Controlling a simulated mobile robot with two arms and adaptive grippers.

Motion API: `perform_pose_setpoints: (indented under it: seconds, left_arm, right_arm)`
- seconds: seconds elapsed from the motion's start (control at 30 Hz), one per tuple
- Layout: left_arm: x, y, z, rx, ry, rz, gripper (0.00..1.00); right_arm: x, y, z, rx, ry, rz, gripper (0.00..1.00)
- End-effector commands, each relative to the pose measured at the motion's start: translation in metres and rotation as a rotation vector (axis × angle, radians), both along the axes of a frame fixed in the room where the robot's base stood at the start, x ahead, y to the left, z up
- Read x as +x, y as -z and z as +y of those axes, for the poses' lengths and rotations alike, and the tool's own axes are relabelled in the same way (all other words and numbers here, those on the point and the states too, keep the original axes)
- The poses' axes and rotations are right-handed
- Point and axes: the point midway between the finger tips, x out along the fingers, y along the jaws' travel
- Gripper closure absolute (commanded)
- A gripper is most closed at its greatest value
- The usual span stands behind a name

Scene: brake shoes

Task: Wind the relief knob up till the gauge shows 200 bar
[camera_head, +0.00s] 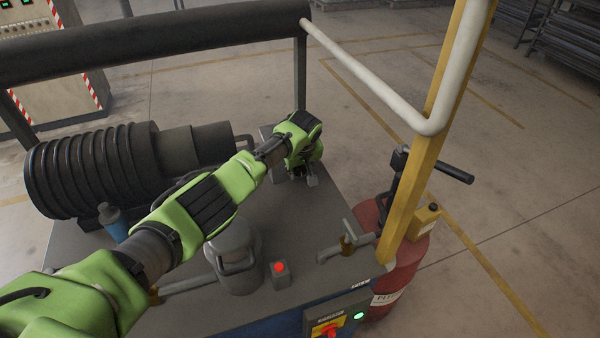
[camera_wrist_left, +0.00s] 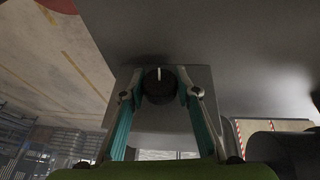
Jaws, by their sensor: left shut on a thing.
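The relief knob (camera_wrist_left: 157,90) is a round black knob with a short white mark at the top of its rim in the left wrist view. It sits on the face of a grey block (camera_wrist_left: 206,104). My left gripper (camera_wrist_left: 160,85) has its two fingers closed on the knob, one on each side. In the head view my left gripper (camera_head: 303,176) is at the far part of the machine's top, and the knob is hidden under it. No gauge face shows in either view, so I cannot read the pressure. My right gripper is not in view.
The grey bench top (camera_head: 308,223) carries a ribbed motor (camera_head: 95,170), a grey cap (camera_head: 233,262) and a small box with a red lamp (camera_head: 280,272). A yellow post (camera_head: 420,190), a pale rail (camera_head: 365,75) and a red drum (camera_head: 402,275) stand at the right.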

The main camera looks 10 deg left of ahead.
Motion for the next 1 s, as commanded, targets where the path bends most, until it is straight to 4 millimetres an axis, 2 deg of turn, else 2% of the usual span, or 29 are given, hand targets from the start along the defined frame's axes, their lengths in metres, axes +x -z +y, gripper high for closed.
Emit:
perform_pose_setpoints:
  seconds: [0.5, 0.53, 0.57, 0.6, 1.0]
  left_arm:
    - [-0.0014, 0.0019, 0.0006, 0.017, -0.001, 0.015, 0.92]
    - [-0.0013, 0.0019, 0.0006, 0.017, -0.001, 0.015, 0.66]
    - [-0.0013, 0.0019, 0.0006, 0.017, -0.001, 0.015, 0.58]
    - [-0.0012, 0.0017, 0.0007, 0.017, -0.001, 0.015, 0.54]
    - [-0.0007, -0.0016, -0.0002, 0.015, 0.000, 0.011, 0.54]
  right_arm:
    - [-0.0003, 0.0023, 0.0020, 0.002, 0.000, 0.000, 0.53]
    - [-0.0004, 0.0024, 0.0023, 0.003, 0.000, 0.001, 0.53]
    - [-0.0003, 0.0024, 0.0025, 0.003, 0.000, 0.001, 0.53]
    - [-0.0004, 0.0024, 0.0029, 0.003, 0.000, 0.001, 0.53]
    - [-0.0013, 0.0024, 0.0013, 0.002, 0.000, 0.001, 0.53]
